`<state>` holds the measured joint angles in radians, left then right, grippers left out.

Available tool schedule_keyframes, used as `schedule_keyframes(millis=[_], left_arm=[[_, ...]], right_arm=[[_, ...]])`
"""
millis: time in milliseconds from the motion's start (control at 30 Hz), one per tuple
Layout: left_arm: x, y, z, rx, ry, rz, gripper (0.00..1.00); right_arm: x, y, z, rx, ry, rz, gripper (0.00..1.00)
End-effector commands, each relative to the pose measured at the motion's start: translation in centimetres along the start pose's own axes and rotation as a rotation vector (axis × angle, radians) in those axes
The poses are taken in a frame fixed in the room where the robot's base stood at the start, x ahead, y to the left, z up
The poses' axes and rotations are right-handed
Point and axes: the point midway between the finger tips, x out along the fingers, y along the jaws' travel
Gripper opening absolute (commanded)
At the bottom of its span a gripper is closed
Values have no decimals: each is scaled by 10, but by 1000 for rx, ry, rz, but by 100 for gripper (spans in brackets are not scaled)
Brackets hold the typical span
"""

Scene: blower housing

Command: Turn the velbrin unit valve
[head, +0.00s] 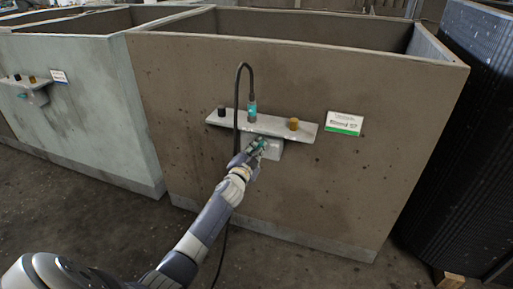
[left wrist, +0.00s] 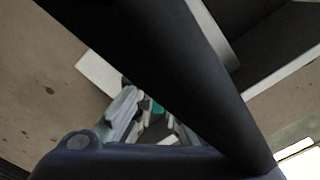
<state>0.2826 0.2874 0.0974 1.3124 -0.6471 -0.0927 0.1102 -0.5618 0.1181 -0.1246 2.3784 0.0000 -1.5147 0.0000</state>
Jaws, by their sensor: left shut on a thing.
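The brown tank (head: 185,110) carries a pale shelf (head: 300,131) with a grey block (head: 275,151) under it. A small teal valve part (head: 262,144) shows at the front of this block. My left gripper (head: 256,149) reaches up to it from below and is shut on it. The fingers hide much of the valve, so I cannot tell its angle. In the left wrist view the fingers (left wrist: 145,122) close around a bit of teal (left wrist: 157,107). My right gripper is not in view.
A black cable (head: 237,90) loops from a teal connector (head: 252,111) on the shelf down past my gripper; a dark bar (left wrist: 165,60) crosses the wrist view. A black knob (head: 222,111), a brass knob (head: 294,124) and a label (head: 345,121) are nearby. A grey-green tank (head: 85,105) stands left.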

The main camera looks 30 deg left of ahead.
Motion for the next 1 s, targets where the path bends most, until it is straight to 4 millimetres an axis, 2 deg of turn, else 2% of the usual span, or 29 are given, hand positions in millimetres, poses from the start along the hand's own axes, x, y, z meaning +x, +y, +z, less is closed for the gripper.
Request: schedule_keyframes(millis=[200,600,1000], left_arm=[[0,2,1,206,-1,1,0],[0,3,2,561,-1,2,0],[0,3,2,766,-1,3,0]], right_arm=[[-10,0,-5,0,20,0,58],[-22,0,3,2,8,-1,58],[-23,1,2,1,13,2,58]])
